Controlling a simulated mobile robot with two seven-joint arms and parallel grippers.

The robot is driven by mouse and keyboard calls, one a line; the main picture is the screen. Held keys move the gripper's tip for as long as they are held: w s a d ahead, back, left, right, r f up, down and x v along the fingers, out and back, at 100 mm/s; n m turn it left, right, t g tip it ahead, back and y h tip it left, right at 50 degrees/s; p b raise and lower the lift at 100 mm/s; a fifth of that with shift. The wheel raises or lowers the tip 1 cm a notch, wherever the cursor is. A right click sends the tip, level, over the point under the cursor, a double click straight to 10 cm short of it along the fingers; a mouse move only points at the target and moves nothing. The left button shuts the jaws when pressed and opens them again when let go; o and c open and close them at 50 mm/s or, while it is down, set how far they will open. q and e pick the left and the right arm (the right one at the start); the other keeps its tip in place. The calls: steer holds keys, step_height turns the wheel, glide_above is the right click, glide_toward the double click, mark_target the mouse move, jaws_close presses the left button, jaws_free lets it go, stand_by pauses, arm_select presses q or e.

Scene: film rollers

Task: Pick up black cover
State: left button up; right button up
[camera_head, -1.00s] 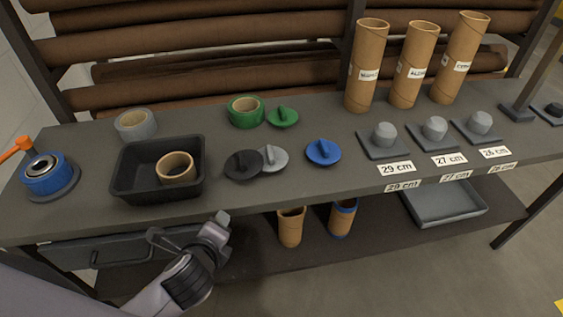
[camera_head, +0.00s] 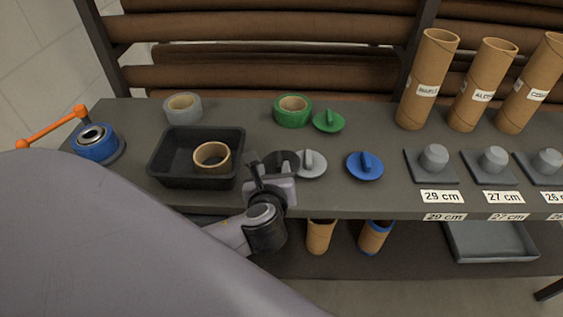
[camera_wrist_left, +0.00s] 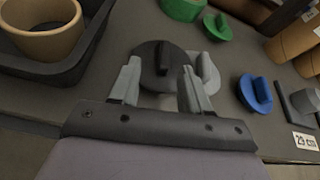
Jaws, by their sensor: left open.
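The black cover (camera_wrist_left: 153,68) is a round disc with a raised ridge handle, lying on the grey table. In the head view the black cover (camera_head: 284,158) is partly hidden behind my left gripper (camera_head: 268,172). In the left wrist view my left gripper (camera_wrist_left: 160,85) is open, with one finger on each side of the cover's near part and the ridge between them. I cannot tell whether the fingers touch it. The grey cover (camera_head: 312,163) lies right beside the black one on its right. My right gripper is not in view.
A black bin (camera_head: 163,158) with a cardboard ring (camera_head: 212,166) stands left of the cover. A blue cover (camera_head: 365,176) lies to the right, a green cover (camera_head: 328,124) and green tape (camera_head: 292,105) behind. Cardboard tubes (camera_head: 427,85) stand at the back right.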

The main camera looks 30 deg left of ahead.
mark_target(279, 159)
arm_select(q)
steer(key=shift+w+d+x, duration=0.1)
steer(key=shift+d+x, duration=0.05)
steer(key=shift+x, duration=1)
steer(key=shift+w+d+x, duration=0.1)
steer(key=shift+d+x, duration=0.05)
steer(key=shift+x, duration=1.05)
jaws_close()
steer(key=shift+r, duration=0.2)
